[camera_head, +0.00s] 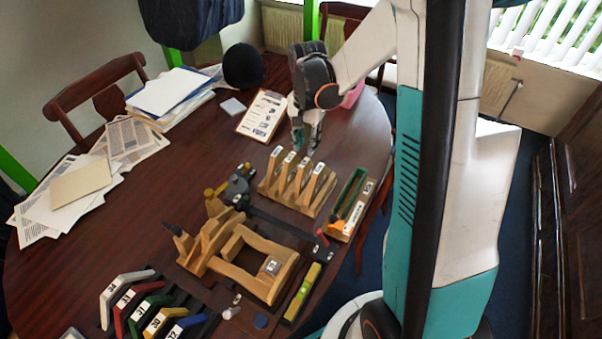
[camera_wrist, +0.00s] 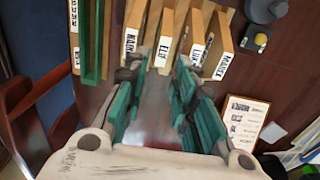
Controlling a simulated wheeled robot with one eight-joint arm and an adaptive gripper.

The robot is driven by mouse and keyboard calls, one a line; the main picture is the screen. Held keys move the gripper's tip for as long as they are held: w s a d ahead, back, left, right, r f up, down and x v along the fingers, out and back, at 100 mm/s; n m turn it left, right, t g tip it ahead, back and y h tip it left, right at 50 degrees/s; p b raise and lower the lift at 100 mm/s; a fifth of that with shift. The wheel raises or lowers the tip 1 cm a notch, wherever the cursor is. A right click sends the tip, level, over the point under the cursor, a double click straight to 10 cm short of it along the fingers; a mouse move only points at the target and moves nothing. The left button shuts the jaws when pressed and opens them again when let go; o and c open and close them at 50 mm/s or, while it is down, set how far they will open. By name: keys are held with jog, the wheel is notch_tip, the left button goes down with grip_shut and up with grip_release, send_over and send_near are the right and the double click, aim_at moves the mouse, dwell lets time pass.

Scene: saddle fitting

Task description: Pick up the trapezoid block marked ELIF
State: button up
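The ELIF block (camera_wrist: 165,51) is a wooden piece with a white label, standing in a row of similar labelled blocks. In the head view the row stands in a wooden rack (camera_head: 291,197), where the names are too small to read. My gripper (camera_head: 307,143) is above the table at the far end of the row.
Neighbouring labelled blocks stand close on both sides of ELIF. A green-sided tray (camera_head: 347,194) stands beside the rack. A clipboard (camera_head: 262,114) lies beyond it. A wooden saddle frame (camera_head: 240,262) and coloured angled pieces (camera_head: 150,310) occupy the near table.

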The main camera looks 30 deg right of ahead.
aim_at(306, 162)
notch_tip(306, 162, down, 8)
jog(key=shift+f+b, duration=0.1)
jog(key=shift+b, duration=1.15)
jog(key=f+b, duration=0.2)
jog(key=f, duration=0.3)
jog(key=shift+w+f, duration=0.1)
jog(key=shift+w, duration=0.1)
grip_shut()
